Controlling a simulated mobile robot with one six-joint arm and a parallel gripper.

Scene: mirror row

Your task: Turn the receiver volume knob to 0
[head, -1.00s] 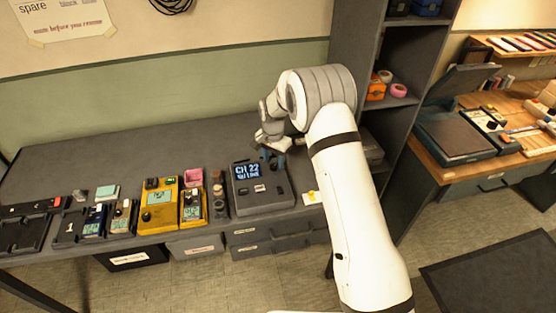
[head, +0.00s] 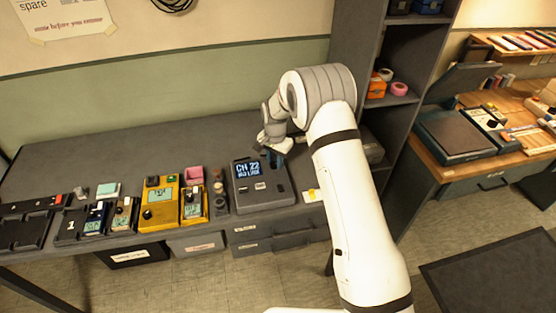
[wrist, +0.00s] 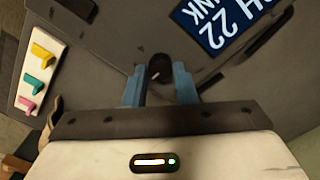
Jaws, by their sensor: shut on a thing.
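The receiver is a dark grey box (head: 262,202) on the bench, with a lit blue screen (head: 247,171) that reads CH 22 over a smaller line. In the wrist view the screen (wrist: 213,22) is partly cut off and looks turned over. A round black knob (wrist: 160,66) with a short light pointer mark sits on the receiver's face. My gripper (wrist: 158,84) has its two blue fingers on either side of the knob and is shut on it. In the head view my gripper (head: 278,148) is over the receiver's upper right, and the knob is hidden there.
Yellow devices (head: 158,208) and smaller units stand left of the receiver. A white strip with yellow, teal and pink tabs (wrist: 36,82) lies beside it. A dark shelf (head: 385,125) rises behind at the right. The bench behind the devices is mostly clear.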

